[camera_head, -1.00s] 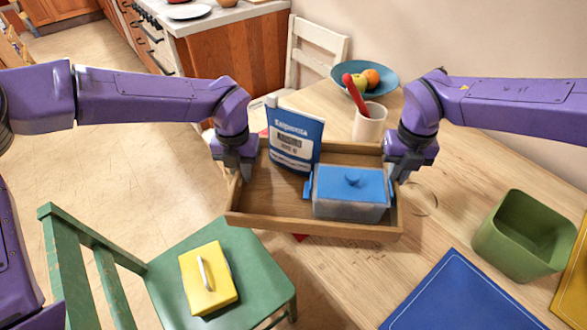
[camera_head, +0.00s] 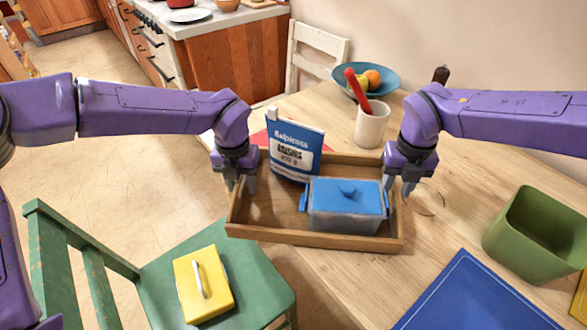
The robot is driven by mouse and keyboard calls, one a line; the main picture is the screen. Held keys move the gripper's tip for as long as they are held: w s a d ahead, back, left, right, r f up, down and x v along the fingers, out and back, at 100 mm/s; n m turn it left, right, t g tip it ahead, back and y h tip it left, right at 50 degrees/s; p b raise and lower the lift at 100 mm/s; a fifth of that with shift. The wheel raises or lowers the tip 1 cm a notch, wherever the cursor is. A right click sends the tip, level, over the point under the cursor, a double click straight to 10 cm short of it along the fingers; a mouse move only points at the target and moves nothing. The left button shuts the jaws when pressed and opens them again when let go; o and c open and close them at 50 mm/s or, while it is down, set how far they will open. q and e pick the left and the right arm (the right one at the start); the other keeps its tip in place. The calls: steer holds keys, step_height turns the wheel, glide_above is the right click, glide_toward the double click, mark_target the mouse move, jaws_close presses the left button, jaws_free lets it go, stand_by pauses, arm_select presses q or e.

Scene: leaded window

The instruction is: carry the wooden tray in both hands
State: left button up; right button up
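The wooden tray (camera_head: 315,239) is in the middle of the head view, roughly level, its left part reaching past the table's edge in the picture. It holds a blue-and-white packet (camera_head: 294,149) and a grey box with a blue lid (camera_head: 345,206), both upright. My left gripper (camera_head: 241,187) is shut on the tray's left wall, one finger on each side. My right gripper (camera_head: 399,189) is shut on the right wall in the same way. The tray's underside is hidden, so I cannot tell whether it touches the table.
A cup with a red utensil (camera_head: 371,125) and a blue fruit bowl (camera_head: 383,82) stand behind the tray. A green bin (camera_head: 533,238) and blue mat (camera_head: 478,295) lie to the right. A green chair (camera_head: 252,270) bearing a yellow box (camera_head: 203,285) stands front left.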

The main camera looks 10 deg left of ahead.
arm_select(q)
steer(key=shift+r, duration=0.15)
step_height(320, 180, up, 11)
steer(key=shift+r, duration=0.35)
arm_select(e)
steer(key=shift+r, duration=0.15)
step_height(320, 180, up, 12)
stand_by(0.3)
